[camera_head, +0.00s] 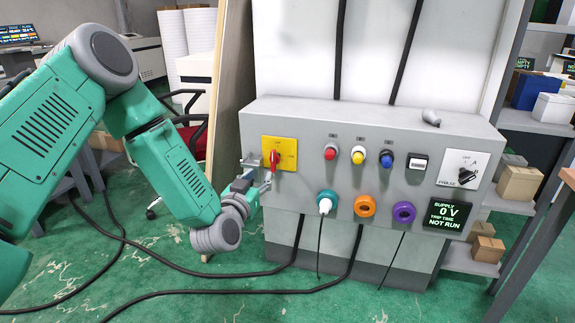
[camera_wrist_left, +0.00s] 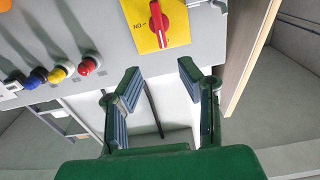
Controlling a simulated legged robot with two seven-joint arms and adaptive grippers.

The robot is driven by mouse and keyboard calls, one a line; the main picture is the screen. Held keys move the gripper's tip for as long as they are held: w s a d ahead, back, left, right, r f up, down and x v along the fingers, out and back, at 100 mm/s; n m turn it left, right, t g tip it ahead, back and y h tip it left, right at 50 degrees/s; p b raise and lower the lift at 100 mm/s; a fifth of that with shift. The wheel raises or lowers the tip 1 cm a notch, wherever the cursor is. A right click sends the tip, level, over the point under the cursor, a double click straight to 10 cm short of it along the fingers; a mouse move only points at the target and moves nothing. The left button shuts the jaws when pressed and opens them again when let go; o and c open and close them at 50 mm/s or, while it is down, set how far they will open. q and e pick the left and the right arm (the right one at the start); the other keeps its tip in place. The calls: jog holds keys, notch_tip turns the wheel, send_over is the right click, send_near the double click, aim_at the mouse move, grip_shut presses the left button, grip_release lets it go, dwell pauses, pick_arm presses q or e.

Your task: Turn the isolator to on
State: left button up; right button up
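The isolator is a red rotary knob (camera_head: 275,158) on a yellow plate (camera_head: 289,148) at the left of the grey control panel (camera_head: 300,118). The red knob (camera_wrist_left: 157,24) also shows at the top of the left wrist view, with its handle upright in the picture and the ON mark to its left, so the handle does not point at ON. My left gripper (camera_head: 262,174) is close to the panel, just left of and below the knob. In the left wrist view my left gripper (camera_wrist_left: 158,72) is open and empty, its fingertips apart from the knob. My right gripper is out of view.
Red (camera_head: 330,152), yellow (camera_head: 357,155) and blue (camera_head: 386,159) buttons sit right of the isolator. A wooden board (camera_head: 229,85) stands left of the panel.

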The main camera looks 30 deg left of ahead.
aim_at(273, 158)
pick_arm(q)
jog(key=x, duration=0.2)
jog(key=b+x, duration=0.1)
jog(key=x, duration=0.2)
jog(key=shift+w+a+f, duration=0.25)
jog(key=shift+w+a, duration=0.05)
jog(key=shift+a, duration=0.1)
jog(key=x, duration=0.2)
jog(key=b+x, duration=0.1)
jog(key=x, duration=0.1)
jog(key=b+x, duration=0.1)
jog(key=x, duration=0.1)
jog(key=shift+d+r, duration=0.2)
jog(key=shift+d, duration=0.15)
jog(key=shift+w+a, duration=0.1)
jog(key=shift+w, duration=0.15)
jog(key=shift+w+a, duration=0.1)
jog(key=shift+a, duration=0.1)
jog(key=shift+d, duration=0.15)
grip_shut()
